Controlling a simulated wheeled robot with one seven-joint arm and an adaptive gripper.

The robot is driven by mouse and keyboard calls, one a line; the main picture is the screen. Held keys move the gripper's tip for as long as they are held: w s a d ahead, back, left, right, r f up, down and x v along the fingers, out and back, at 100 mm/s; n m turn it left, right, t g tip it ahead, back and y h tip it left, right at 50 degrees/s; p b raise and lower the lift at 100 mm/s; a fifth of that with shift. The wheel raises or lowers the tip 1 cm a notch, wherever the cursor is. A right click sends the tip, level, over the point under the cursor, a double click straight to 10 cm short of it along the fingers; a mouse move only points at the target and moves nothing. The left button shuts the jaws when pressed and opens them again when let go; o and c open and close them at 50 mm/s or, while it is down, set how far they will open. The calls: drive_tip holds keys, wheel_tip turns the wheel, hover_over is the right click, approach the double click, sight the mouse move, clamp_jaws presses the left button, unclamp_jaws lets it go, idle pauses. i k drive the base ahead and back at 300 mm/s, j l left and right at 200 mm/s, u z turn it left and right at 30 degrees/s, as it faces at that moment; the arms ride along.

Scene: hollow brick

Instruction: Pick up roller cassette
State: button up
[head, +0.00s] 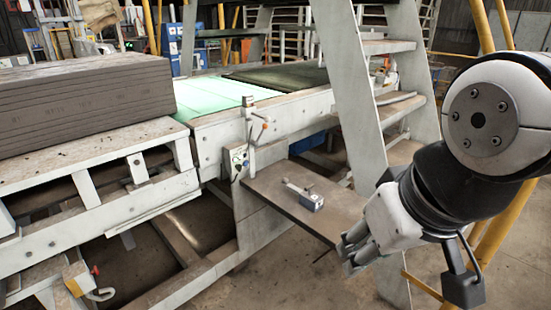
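A small grey metal item (311,200) with a thin arm reaching to its upper left sits on a brown shelf (285,203); it looks like the roller cassette, though it is too small to be sure. My gripper (350,251) is at the lower right, beside the shelf's right end, apart from the item and to its lower right. Its fingers point left. I cannot tell whether they are parted, and I see nothing held in them.
A grey step ladder (362,110) stands behind the shelf, close to my arm. A stack of brown boards (85,103) lies on a pale frame at left. A conveyor with a green belt (213,92) is beyond. A control box with a lever (240,160) is left of the shelf.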

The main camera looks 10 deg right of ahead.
sight(311, 201)
drive_tip(key=z, duration=0.25)
drive_tip(key=u, duration=2.35)
drive_tip(key=z, duration=2.4)
drive_tip(key=i+z, duration=0.3)
drive_tip(key=i, duration=0.15)
drive_tip(key=i+j+z, duration=0.1)
drive_tip(key=i+z, duration=0.25)
drive_tip(key=i+j+z, duration=0.3)
drive_tip(key=i, duration=0.2)
drive_tip(key=l, duration=0.1)
